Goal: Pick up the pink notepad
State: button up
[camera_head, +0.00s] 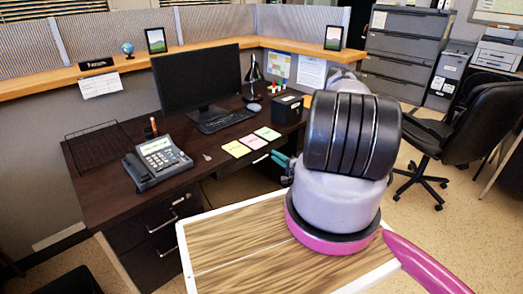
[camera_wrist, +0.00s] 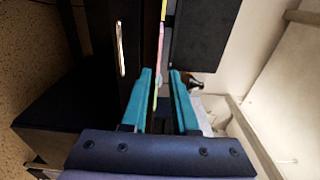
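My gripper (camera_head: 282,160) is at the desk's front edge, just right of and below the pad in the head view. In the wrist view my gripper's teal fingers (camera_wrist: 161,75) are apart, with a gap around the strip. I cannot tell whether either finger touches the pad.
A phone (camera_head: 158,162), keyboard (camera_head: 224,120) and monitor (camera_head: 197,79) are on the desk (camera_head: 110,190). Drawers (camera_wrist: 118,45) are below it.

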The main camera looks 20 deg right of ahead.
aim_at(262, 143)
jog(key=x, duration=1)
grip_shut()
notch_tip(262, 143, up, 2)
jog(key=shift+r, duration=0.15)
dwell(0.4)
jog(key=s+d+r, duration=0.2)
jog(key=s, duration=0.4)
jog(key=s+d+r, duration=0.2)
jog(key=s+r, duration=0.1)
jog(key=s, duration=0.4)
jog(key=shift+s, duration=0.3)
